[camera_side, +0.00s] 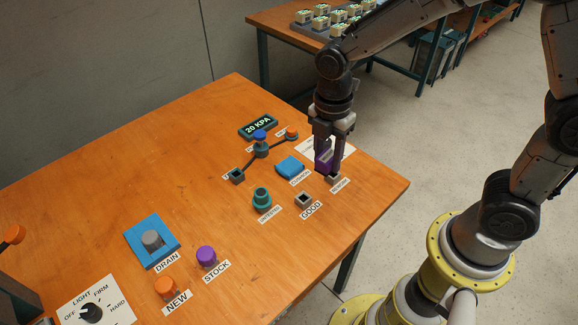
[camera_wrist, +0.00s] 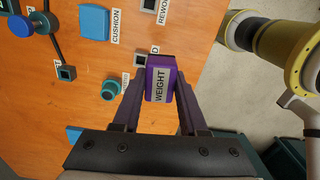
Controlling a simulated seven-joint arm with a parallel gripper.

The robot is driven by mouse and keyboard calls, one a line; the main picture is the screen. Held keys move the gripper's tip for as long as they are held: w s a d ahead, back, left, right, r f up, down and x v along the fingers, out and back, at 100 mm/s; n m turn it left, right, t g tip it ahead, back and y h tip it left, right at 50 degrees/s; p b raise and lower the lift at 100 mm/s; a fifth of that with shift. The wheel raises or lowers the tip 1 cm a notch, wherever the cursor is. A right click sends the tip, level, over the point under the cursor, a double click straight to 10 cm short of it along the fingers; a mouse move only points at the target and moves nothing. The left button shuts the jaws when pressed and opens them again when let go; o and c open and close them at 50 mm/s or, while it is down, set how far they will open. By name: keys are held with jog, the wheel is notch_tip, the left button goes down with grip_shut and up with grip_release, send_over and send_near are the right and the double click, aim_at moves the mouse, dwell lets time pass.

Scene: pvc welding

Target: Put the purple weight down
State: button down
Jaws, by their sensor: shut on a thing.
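The purple weight (camera_wrist: 161,80), a block with a white WEIGHT label, is between the two fingers of my gripper (camera_wrist: 160,88). In the side view the weight (camera_side: 324,160) hangs below my gripper (camera_side: 328,145), at the right part of the orange table (camera_side: 330,235). It appears just above or beside the small grey REWORK socket (camera_side: 332,178); I cannot tell whether its underside touches anything. In the wrist view the weight covers part of the GOOD label.
A blue cushion (camera_side: 290,167), the GOOD socket (camera_side: 303,200) and a teal round holder (camera_side: 262,199) stand close by. A valve with a blue knob (camera_side: 259,135) and a 20 KPA display (camera_side: 258,126) are behind. The table's front right is clear.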

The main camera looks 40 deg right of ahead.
jog(key=d+m, duration=0.1)
jog(key=d, duration=0.2)
send_over(290, 166)
notch_tip(290, 166, down, 9)
jog(key=shift+s+a+r, duration=0.1)
jog(key=shift+s+r, duration=0.05)
jog(key=shift+r, duration=0.05)
jog(key=shift+w+f, duration=0.2)
jog(key=shift+f, duration=1.55)
jog(key=shift+f, duration=0.1)
jog(key=shift+c, duration=2.2)
grip_release()
jog(key=shift+f, duration=0.1)
